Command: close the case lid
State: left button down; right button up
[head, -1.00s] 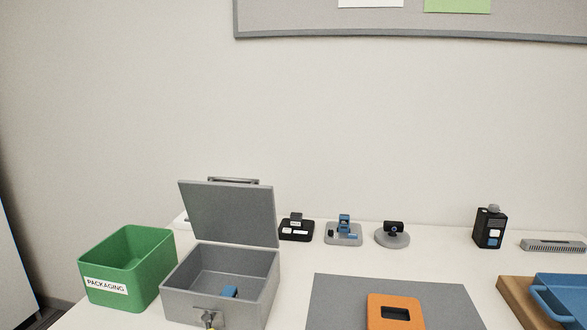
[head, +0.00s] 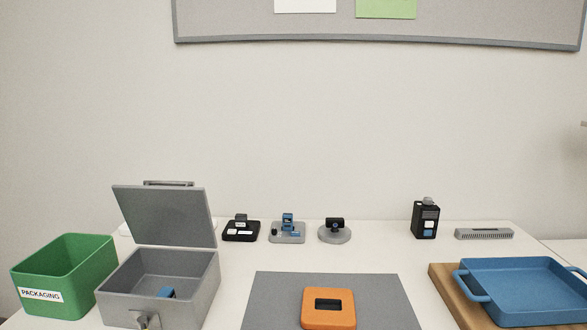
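The grey case (head: 197,292) stands on the left part of the white table. Its lid (head: 168,214) is open, tilted up and back at the rear edge, with a handle (head: 168,183) showing above its top. A grey latch (head: 144,319) is on the case's front wall. Neither of my grippers shows in the head view.
A green bin (head: 88,262) labelled PACKAGING stands just left of the case. A grey mat (head: 262,300) with an orange frame (head: 329,317) lies to its right. Small devices line the back, including a webcam (head: 335,225). A blue tray (head: 520,285) sits on a wooden board at right.

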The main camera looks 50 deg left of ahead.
aim_at(171, 213)
jog(key=z, duration=0.75)
jog(key=k, duration=1.4)
jog(key=u, duration=0.65)
